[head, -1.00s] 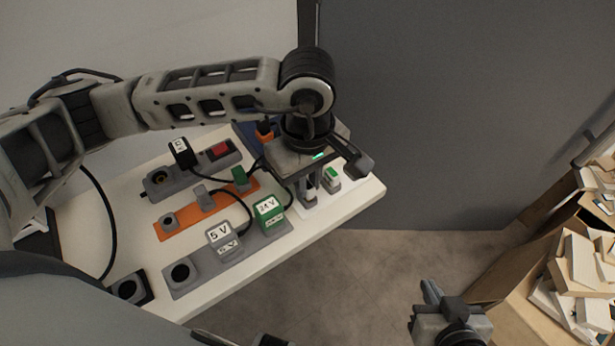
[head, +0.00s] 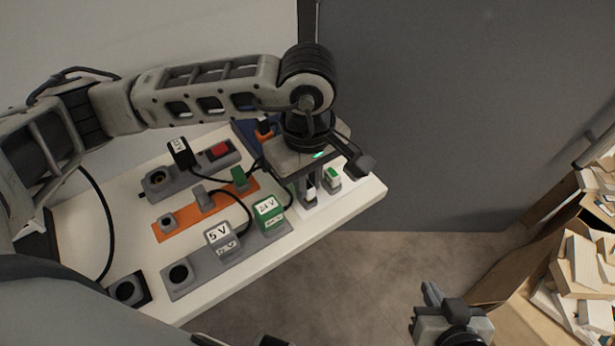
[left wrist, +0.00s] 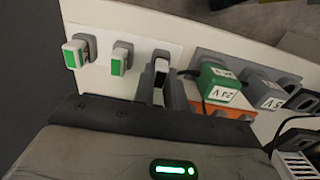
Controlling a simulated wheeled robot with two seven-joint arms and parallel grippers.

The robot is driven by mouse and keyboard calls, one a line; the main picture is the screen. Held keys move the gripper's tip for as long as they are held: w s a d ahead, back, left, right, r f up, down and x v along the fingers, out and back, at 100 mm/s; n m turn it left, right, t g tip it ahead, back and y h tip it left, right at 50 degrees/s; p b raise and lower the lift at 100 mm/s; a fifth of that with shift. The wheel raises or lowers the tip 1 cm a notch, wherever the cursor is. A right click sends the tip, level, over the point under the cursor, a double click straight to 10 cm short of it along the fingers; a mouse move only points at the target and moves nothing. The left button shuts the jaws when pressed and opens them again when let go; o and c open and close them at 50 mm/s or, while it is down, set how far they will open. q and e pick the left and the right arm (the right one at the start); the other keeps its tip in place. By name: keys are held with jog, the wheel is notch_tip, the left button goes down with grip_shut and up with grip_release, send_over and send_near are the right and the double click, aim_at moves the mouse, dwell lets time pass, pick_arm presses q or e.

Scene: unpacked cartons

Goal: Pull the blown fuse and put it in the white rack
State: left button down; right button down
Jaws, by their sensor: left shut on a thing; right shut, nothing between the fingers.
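A white fuse with a dark face (left wrist: 161,66) stands in a grey holder on a white plate (left wrist: 98,78) at the right end of the board. My left gripper (head: 309,192) is shut on this fuse. Its fingers (left wrist: 160,90) also show in the left wrist view and partly cover the fuse. Two fuses with green faces, one in the middle (left wrist: 119,62) and one at the end (left wrist: 75,54), stand beside it in the same row. A white slatted piece (left wrist: 297,166) shows at the wrist view's lower right; I cannot tell if it is the rack. My right gripper (head: 431,293) is shut and empty, off the board.
Close to the held fuse are a green 24 V plug (head: 268,210) and a grey 5 V plug (head: 219,238). An orange strip (head: 180,226) and a power strip with a red switch (head: 219,149) lie behind, with loose black cables.

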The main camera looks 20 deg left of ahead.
pick_arm(q)
jog(key=shift+f+b, duration=0.65)
pick_arm(e)
jog(key=shift+w+d+f, duration=0.1)
jog(key=shift+d+f, duration=0.05)
jog(key=shift+f, duration=1.25)
pick_arm(q)
jog(key=c, duration=1.3)
grip_release()
jog(key=shift+c, duration=0.2)
pick_arm(e)
jog(key=shift+r, duration=0.1)
pick_arm(q)
jog(key=shift+r, duration=0.15)
notch_tip(320, 180, up, 16)
pick_arm(e)
jog(key=r, duration=0.1)
jog(key=a+r, duration=0.1)
jog(key=r, duration=0.1)
